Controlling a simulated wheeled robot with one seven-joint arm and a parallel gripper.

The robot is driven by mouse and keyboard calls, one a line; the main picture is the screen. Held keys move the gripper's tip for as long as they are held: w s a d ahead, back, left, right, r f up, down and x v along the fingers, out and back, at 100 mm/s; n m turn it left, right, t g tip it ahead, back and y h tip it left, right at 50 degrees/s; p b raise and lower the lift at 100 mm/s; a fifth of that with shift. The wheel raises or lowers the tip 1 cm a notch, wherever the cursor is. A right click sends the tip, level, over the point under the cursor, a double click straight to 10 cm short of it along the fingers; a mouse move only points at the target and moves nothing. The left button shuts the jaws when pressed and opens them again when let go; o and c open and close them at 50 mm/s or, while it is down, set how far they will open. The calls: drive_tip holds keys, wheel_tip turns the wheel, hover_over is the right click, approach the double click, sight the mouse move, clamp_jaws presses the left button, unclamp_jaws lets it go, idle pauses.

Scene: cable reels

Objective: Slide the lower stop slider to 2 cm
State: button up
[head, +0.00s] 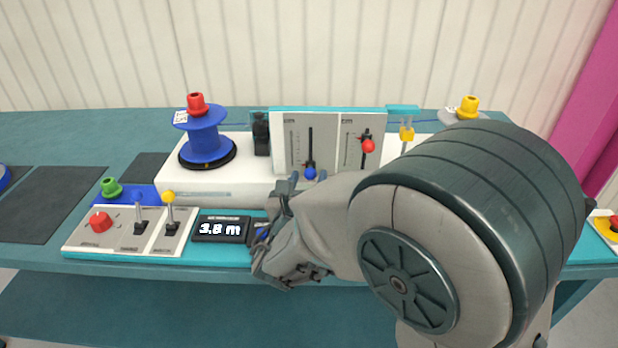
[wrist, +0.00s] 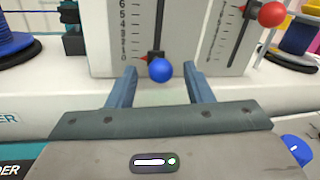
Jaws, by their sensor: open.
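An upright panel (head: 328,155) carries two vertical sliders. The left slider has a blue knob (head: 310,173), also in the wrist view (wrist: 160,70), low in its slot, its red pointer beside the 0 of the scale. The right slider has a red knob (head: 368,146), also in the wrist view (wrist: 272,14), higher in its slot. Their labels are too small to read, so I cannot tell which is the lower stop. My gripper (wrist: 160,78) is open, its fingers on either side of the blue knob in the picture, with no clear contact. My arm hides part of the bench.
A blue reel (head: 206,137) with a red cap stands left of the panel. A control box (head: 130,232) with a red knob and levers, and a display (head: 221,229) reading 3.8 m, sit at the front. A yellow knob (head: 407,134) is right of the panel.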

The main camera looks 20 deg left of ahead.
drive_tip(key=shift+w, duration=0.45)
drive_tip(key=shift+c, duration=0.3)
clamp_jaws()
drive_tip(key=shift+r+p, duration=0.65)
drive_tip(key=shift+r, duration=0.45)
drive_tip(key=shift+o, duration=0.3)
unclamp_jaws()
drive_tip(key=shift+f, duration=0.1)
drive_tip(key=shift+s, duration=0.1)
